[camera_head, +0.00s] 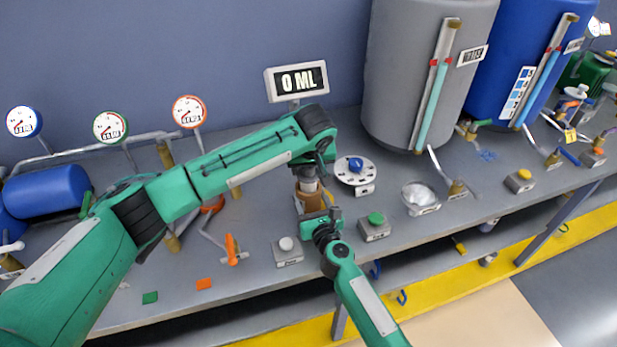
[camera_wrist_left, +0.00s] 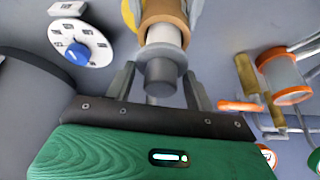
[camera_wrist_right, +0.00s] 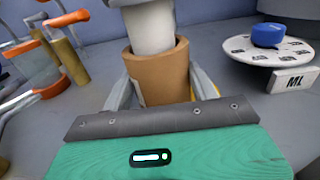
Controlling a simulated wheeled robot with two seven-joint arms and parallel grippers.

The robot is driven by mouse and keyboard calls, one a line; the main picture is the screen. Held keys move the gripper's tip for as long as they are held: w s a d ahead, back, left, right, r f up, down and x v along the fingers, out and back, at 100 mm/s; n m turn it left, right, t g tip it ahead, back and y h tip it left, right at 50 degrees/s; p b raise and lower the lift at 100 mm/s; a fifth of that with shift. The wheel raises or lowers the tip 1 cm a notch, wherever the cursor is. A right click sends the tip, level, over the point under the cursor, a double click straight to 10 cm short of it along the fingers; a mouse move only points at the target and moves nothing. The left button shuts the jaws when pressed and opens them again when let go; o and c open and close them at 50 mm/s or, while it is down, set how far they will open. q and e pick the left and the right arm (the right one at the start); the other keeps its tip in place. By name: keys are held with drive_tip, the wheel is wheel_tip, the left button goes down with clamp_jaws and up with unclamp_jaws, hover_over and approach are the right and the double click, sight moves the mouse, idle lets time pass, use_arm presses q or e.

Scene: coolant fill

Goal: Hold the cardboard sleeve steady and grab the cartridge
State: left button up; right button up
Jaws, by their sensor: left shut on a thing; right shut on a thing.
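The brown cardboard sleeve (camera_head: 314,201) stands upright on the bench. In the right wrist view the sleeve (camera_wrist_right: 158,72) sits between the fingers of my right gripper (camera_wrist_right: 160,92), which is shut on it from the front. The pale cartridge (camera_wrist_right: 151,28) sticks up out of the sleeve's top. In the left wrist view the cartridge (camera_wrist_left: 161,70) shows its dark grey end between the fingers of my left gripper (camera_wrist_left: 162,62), which is shut on it from above. In the head view the left arm partly hides the cartridge. The cartridge's lower part is hidden inside the sleeve.
A dial with a blue knob (camera_head: 355,164) stands just right of the sleeve. A green-button box (camera_head: 375,226) and a white-button box (camera_head: 287,250) flank it in front. A display (camera_head: 297,81) reads 0 ML. An orange-handled valve (camera_head: 232,248) is to the left.

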use_arm(q)
wheel_tip(320, 180, up, 6)
drive_tip(key=shift+r, duration=0.15)
use_arm(e)
drive_tip(key=o, duration=1.1)
drive_tip(key=v, duration=1.2)
use_arm(q)
drive_tip(key=shift+s, duration=0.1)
use_arm(e)
drive_tip(key=shift+s, duration=0.15)
